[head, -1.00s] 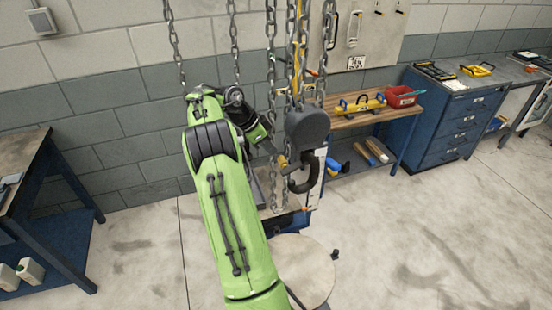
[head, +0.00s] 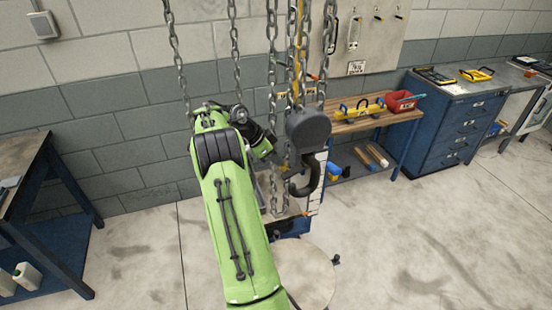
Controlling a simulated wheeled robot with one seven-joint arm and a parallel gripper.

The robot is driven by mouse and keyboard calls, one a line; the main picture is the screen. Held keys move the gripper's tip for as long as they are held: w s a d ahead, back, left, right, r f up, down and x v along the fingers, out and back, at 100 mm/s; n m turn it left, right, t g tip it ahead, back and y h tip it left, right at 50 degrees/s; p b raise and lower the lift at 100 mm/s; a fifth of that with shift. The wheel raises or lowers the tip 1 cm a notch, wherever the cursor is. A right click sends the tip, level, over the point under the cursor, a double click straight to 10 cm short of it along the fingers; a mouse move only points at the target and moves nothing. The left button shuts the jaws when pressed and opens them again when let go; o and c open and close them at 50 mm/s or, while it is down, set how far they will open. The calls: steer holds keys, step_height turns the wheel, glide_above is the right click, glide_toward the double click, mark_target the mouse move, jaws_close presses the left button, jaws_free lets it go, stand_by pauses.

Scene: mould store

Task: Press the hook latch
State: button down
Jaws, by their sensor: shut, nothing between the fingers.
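The dark crane hook (head: 309,184) hangs below its grey rounded block (head: 308,130), in the middle of the head view. Its latch cannot be made out clearly. My green arm reaches up from the bottom and bends right, and its dark wrist end (head: 262,146) is close to the left side of the hook block. My gripper's fingers cannot be made out; the chains and hook block are in front of that area. Whether they touch the latch cannot be seen.
Several hanging chains (head: 272,90) surround the hook. Behind it, a workbench (head: 375,118) carries a yellow bar tool (head: 362,109) and a red bin (head: 398,101). A blue drawer cabinet (head: 445,125) stands right, a dark table (head: 30,165) left. Floor (head: 430,240) is clear at right.

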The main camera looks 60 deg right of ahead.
steer(key=shift+f, duration=0.15)
steer(key=f+g+h+b, duration=0.2)
steer(key=b, duration=0.2)
steer(key=f+g+h+b, duration=0.2)
steer(key=b, duration=0.2)
steer(key=shift+s+d+f+g+h+b, duration=0.2)
steer(key=shift+f+g+h+b, duration=0.1)
steer(key=shift+f+b, duration=0.05)
steer(key=shift+s, duration=0.1)
stand_by(0.3)
